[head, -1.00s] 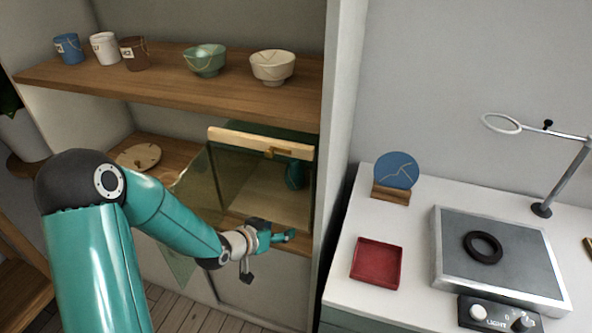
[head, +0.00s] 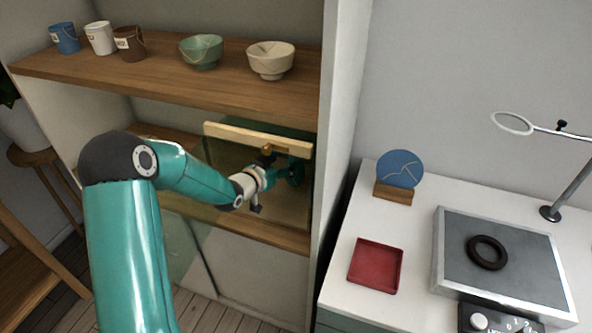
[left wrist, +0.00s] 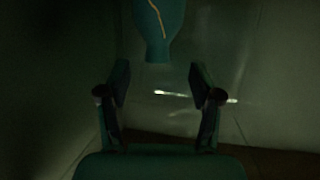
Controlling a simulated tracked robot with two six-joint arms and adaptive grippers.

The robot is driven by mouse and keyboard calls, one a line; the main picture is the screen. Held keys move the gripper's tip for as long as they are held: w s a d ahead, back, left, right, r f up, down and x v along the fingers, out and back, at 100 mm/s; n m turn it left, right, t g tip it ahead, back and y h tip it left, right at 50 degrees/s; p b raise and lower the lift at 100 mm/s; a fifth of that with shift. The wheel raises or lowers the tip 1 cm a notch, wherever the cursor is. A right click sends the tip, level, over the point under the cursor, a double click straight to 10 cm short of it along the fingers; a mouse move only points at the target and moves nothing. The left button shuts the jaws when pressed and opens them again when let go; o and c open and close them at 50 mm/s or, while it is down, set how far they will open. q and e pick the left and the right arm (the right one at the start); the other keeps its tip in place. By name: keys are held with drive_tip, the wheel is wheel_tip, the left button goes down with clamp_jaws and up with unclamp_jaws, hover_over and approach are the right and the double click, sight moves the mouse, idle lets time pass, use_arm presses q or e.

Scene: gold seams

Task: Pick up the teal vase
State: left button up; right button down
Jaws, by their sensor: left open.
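The teal vase (left wrist: 158,30) shows in the left wrist view at the top centre, with a gold seam line on it. It is ahead of my left gripper (left wrist: 160,82), whose two fingers are spread apart with nothing between them. In the head view the vase (head: 297,172) stands inside the dim glass-fronted cabinet box, partly hidden by my left gripper (head: 276,180), which reaches inside the box just left of it. Whether a finger touches the vase cannot be told. My right gripper is not in view.
The box's wooden top rail (head: 256,138) runs above my gripper. A shelf (head: 150,85) over it holds bowls and small buckets. On the white bench to the right are a red tray (head: 376,266), a blue disc (head: 402,168) and a light box with a dark ring (head: 487,252).

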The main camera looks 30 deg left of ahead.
sight(292, 160)
use_arm(q)
drive_tip(key=shift+d+p+x, duration=0.2)
drive_tip(key=shift+p+x, duration=0.55)
drive_tip(key=shift+x, duration=1.95)
drive_tip(key=shift+f, duration=0.1)
drive_tip(key=shift+s, duration=0.1)
clamp_jaws()
